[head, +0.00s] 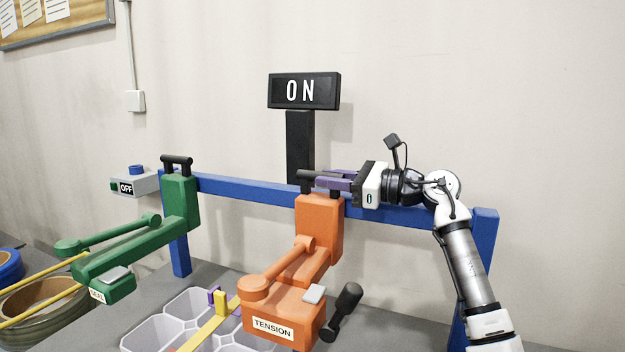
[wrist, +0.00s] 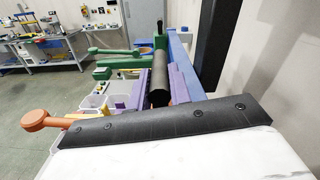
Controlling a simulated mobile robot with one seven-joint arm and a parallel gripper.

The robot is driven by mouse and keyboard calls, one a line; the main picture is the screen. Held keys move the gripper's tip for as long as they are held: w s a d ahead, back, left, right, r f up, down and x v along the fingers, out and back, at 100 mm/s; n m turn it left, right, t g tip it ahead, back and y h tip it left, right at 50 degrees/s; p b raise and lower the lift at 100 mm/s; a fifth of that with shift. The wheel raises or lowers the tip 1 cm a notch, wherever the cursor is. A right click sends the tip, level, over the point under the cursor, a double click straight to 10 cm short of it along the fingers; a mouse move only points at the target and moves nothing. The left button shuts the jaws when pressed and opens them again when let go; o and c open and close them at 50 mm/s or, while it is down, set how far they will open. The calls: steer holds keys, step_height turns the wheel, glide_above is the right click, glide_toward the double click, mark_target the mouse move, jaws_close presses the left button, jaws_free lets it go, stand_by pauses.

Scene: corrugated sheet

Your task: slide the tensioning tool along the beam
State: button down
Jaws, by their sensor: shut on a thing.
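The orange tensioning tool (head: 318,222), labelled TENSION, hangs on the blue beam (head: 250,188) right of its middle. It has a black handle on top. My gripper (head: 322,181) reaches in from the right, its purple fingers at that handle. In the wrist view, the black handle (wrist: 160,82) lies between the two purple fingers, and the gripper is shut on it. Part of the handle is hidden behind the fingers in the head view. A round orange knob of the tool (wrist: 36,120) shows at the left of the wrist view.
A green SEAL tool (head: 178,205) hangs at the beam's left end. A black ON sign (head: 304,91) on a post stands behind the beam. A grey OFF box (head: 135,185) is at far left. A clear compartment tray (head: 160,328) is below. Bare beam lies between the tools.

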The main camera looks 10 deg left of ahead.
steer(key=s+d, duration=0.2)
steer(key=d, duration=1.2)
steer(key=shift+s, duration=0.35)
steer(key=c, duration=1.3)
jaws_free()
steer(key=shift+d, duration=0.2)
steer(key=shift+a, duration=0.1)
steer(key=s+d+b, duration=0.1)
steer(key=s+d, duration=0.1)
steer(key=d, duration=1.1)
steer(key=shift+s+d+b, duration=0.25)
steer(key=shift+s+b, duration=0.1)
